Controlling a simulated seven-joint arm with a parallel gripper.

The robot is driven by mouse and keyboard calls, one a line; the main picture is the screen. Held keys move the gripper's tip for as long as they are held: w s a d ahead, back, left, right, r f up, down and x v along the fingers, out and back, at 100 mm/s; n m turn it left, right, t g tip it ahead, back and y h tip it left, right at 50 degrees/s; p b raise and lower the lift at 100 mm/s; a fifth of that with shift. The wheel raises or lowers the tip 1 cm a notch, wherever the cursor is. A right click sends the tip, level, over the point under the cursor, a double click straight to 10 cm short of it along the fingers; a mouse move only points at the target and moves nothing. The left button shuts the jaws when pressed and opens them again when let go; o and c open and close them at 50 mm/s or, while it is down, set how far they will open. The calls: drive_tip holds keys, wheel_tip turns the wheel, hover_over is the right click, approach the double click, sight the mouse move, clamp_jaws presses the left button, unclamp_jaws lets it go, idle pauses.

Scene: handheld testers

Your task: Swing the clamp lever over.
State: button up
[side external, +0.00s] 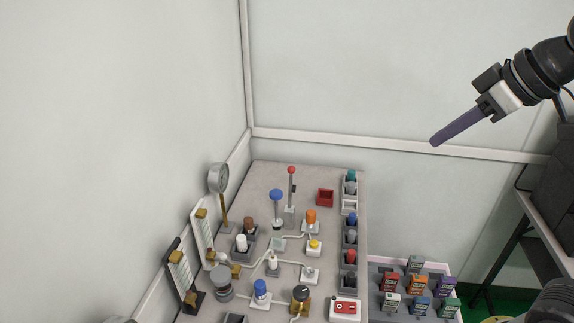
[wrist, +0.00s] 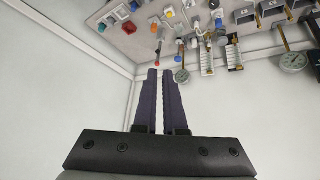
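My gripper (wrist: 160,72) is high up at the right of the side view, well away from the bench and touching nothing. Its dark purple fingers lie close together with a thin pale strip between them; I cannot tell whether that strip is a gap. Two upright levers stand on the bench: one with a red ball (side external: 291,170) on a slim grey rod, one with a blue knob (side external: 276,194). Both look roughly upright. I cannot tell which is the clamp lever. The red ball also shows in the wrist view (wrist: 157,64), beyond the fingertips.
The grey bench (side external: 265,177) is crowded with knobs, valves and thin pipes. A round gauge (side external: 218,178) and two upright scales stand along its left side. A tray of coloured testers (side external: 420,303) sits beside the bench.

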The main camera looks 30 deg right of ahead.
drive_tip(key=shift+n+y, duration=0.3)
drive_tip(key=shift+n, duration=0.3)
drive_tip(key=w+r, duration=0.1)
drive_tip(key=w, duration=0.3)
drive_tip(key=w+a+r, duration=0.1)
drive_tip(key=w+r, duration=0.1)
drive_tip(key=w, duration=0.2)
drive_tip(key=w+r, duration=0.1)
drive_tip(key=w, duration=0.3)
drive_tip(key=shift+w+a+r, duration=0.15)
drive_tip(key=shift+a+r, duration=0.05)
clamp_jaws()
drive_tip(key=w+a+f, duration=0.1)
drive_tip(key=w+f, duration=0.2)
drive_tip(key=w, duration=0.4)
drive_tip(key=w+a+f+n+g, duration=0.1)
drive_tip(key=w+f, duration=0.1)
drive_tip(key=w, duration=0.5)
drive_tip(key=w+a+f, duration=0.1)
drive_tip(key=w+f, duration=0.2)
drive_tip(key=w, duration=0.3)
drive_tip(key=w+f+g, duration=0.1)
drive_tip(key=w+f, duration=0.1)
drive_tip(key=f, duration=0.7)
drive_tip(key=w+f, duration=0.2)
drive_tip(key=f, duration=0.8)
drive_tip(key=shift+a+g+y, duration=0.4)
drive_tip(key=shift+a, duration=0.05)
drive_tip(key=shift+w+f, duration=0.1)
drive_tip(key=shift+d, duration=0.1)
